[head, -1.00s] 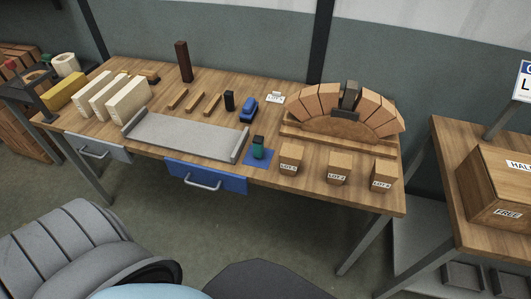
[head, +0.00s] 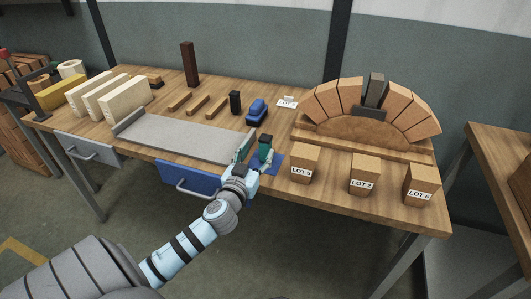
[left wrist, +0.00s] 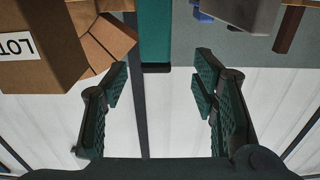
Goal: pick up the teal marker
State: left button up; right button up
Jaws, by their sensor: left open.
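The teal marker (head: 264,150) stands upright on a blue mat (head: 277,163) near the front edge of the workbench. Its top is black. In the left wrist view, which appears upside down, the teal marker (left wrist: 155,32) shows at the top with its black end pointing down in the picture. My left gripper (head: 254,156) is open, with dark green fingers, right at the marker in the head view. In the left wrist view the marker lines up with the gap between the fingers (left wrist: 160,88), and nothing is held. My right gripper is not in view.
Boxes labelled LOT, one of them (head: 304,164), stand to the right of the marker. A grey tray (head: 185,138) lies to the left. A brick arch (head: 368,120), a blue object (head: 257,110) and a black block (head: 235,101) stand behind. A blue drawer (head: 188,178) is below.

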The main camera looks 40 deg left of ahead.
pick_arm(q)
jog(key=x, duration=0.6)
jog(key=shift+w+d+r+p, duration=0.1)
jog(key=shift+w+r+p, duration=0.05)
jog(key=shift+w+p, duration=0.15)
jog(key=shift+s, duration=0.1)
jog(key=c, duration=1.3)
jog(key=shift+o, duration=0.2)
jog(key=shift+r, duration=0.1)
notch_tip(320, 180, up, 9)
jog(key=p, duration=0.5)
jog(key=shift+r, duration=0.1)
notch_tip(320, 180, up, 11)
jog(key=p, duration=0.3)
send_over(263, 143)
jog(key=w, duration=0.2)
jog(key=shift+s+a, duration=0.1)
jog(key=shift+a, duration=0.15)
